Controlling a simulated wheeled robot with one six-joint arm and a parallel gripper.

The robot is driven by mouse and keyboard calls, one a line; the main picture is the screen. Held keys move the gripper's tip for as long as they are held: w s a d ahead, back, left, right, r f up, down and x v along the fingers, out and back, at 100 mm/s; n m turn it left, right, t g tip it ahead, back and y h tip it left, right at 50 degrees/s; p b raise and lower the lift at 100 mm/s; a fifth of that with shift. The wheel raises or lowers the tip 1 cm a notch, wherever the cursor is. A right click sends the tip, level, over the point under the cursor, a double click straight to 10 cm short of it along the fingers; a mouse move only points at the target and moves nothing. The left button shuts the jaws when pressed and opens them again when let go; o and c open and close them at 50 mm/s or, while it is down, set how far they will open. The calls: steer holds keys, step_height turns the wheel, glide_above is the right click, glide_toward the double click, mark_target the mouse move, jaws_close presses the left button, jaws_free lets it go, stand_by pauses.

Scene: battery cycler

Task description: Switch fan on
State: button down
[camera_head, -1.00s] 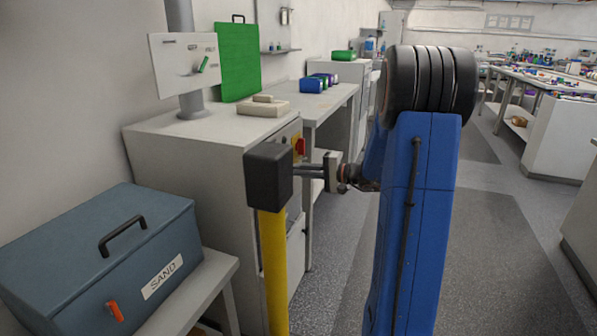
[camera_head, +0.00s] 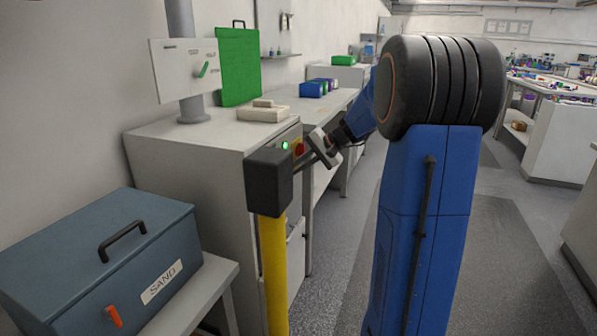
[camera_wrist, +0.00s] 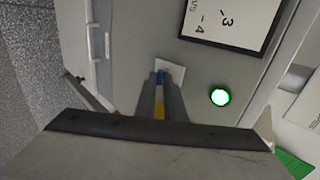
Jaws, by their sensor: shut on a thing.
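The white cabinet (camera_head: 185,152) has a front panel with a lit green lamp (camera_head: 285,145) and a red knob (camera_head: 299,148). The lit lamp (camera_wrist: 220,97) also shows in the wrist view, right of the fingers. My gripper (camera_head: 306,161) reaches the cabinet front from the right, tilted, its tips partly hidden behind a black cap. In the wrist view my gripper (camera_wrist: 160,88) is shut on a small blue piece (camera_wrist: 160,75) in front of a white plate (camera_wrist: 174,68). A bit of yellow shows between the fingers. No fan and no readable switch label show.
A yellow post (camera_head: 273,270) with a black cap (camera_head: 268,182) stands close before the cabinet. A blue SAND box (camera_head: 95,245) sits at lower left. Open floor lies to the right.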

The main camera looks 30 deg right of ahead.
steer(key=shift+w+a+r+g+h, duration=0.2)
steer(key=shift+r+g+h, duration=0.1)
steer(key=shift+g+h, duration=0.45)
steer(key=shift+w+a+r+g+h, duration=0.25)
steer(key=shift+g+h, duration=0.3)
steer(key=shift+g, duration=0.4)
steer(key=c, duration=1.9)
jaws_free()
steer(key=shift+c, duration=0.2)
steer(key=shift+o, duration=0.5)
steer(key=shift+r, duration=0.1)
steer(key=shift+d, duration=0.1)
